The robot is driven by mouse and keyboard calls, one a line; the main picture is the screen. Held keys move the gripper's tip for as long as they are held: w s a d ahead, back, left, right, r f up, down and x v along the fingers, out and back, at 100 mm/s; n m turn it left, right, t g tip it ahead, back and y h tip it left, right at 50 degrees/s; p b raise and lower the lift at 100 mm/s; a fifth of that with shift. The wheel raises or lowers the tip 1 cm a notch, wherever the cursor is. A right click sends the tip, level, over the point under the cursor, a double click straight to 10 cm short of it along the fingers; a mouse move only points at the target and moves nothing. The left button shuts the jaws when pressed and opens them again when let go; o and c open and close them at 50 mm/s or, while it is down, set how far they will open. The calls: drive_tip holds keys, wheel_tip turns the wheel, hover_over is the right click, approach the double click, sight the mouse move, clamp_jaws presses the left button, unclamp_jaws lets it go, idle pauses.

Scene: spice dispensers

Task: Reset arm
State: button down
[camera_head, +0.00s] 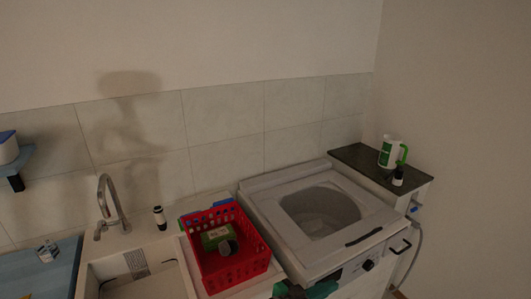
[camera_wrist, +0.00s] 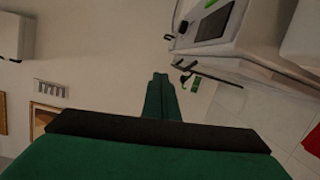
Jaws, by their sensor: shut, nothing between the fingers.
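My gripper (camera_wrist: 161,78) shows in the wrist view as two green fingers pressed together. They are shut and hold nothing. The fingertips point into open room, with a plain wall and floor beyond. In the head view, a small green and dark part at the bottom edge, in front of the washing machine, looks like part of my arm. The fingers cannot be made out there.
A red basket (camera_head: 232,272) holding a green box (camera_head: 214,236) stands between the sink (camera_head: 95,276) and the open-topped washing machine (camera_head: 270,209). A white-and-green jug (camera_head: 386,153) and a dark-topped bottle (camera_head: 398,175) stand on the dark counter (camera_head: 352,156) at right.

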drive_tip(key=s+a+f+n+t+y, duration=0.3)
drive_tip(key=s+a+f+n+y, duration=0.2)
drive_tip(key=s+f, duration=0.35)
drive_tip(key=s+a+f+n+t+y, duration=0.2)
drive_tip(key=s+a+f+n+y, duration=0.25)
drive_tip(key=s+f, duration=0.35)
drive_tip(key=s+a+r+t+y, duration=0.1)
drive_tip(key=s+a+r+y, duration=0.1)
drive_tip(key=s, duration=0.9)
drive_tip(key=s+a+r+t+y, duration=0.1)
drive_tip(key=s+a+r, duration=0.4)
drive_tip(key=s, duration=0.5)
drive_tip(key=shift+s+a+y, duration=0.35)
drive_tip(key=shift+s+a, duration=0.05)
drive_tip(key=shift+n, duration=0.25)
